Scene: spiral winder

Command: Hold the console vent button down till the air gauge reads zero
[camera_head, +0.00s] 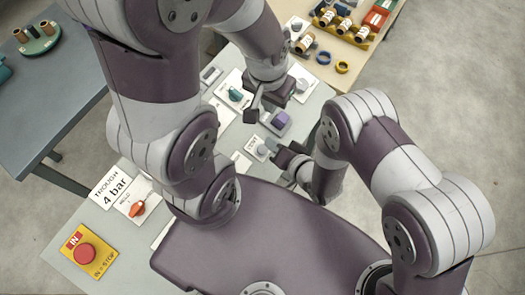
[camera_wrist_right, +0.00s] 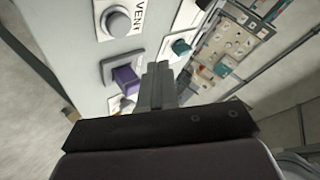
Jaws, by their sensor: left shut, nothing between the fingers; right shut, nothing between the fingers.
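The grey round vent button (camera_head: 262,150) sits on a white plate marked VENT on the console (camera_head: 215,250). In the right wrist view the vent button (camera_wrist_right: 117,22) is at the upper left. My right gripper (camera_head: 277,148) is shut and empty, close to the right of the button in the head view. Its fingers (camera_wrist_right: 158,82) show below and right of the button in the wrist view; I cannot tell whether they touch anything. My left gripper (camera_head: 254,114) is shut and empty, above the vent plate in the head view. I see no air gauge that I can read.
A purple switch (camera_head: 281,118) and a green knob (camera_head: 235,94) are close to my left gripper. A TROUGH 4 bar label (camera_head: 114,190), an orange knob (camera_head: 137,209) and a red stop button (camera_head: 84,254) are at lower left. A spool table stands at upper right.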

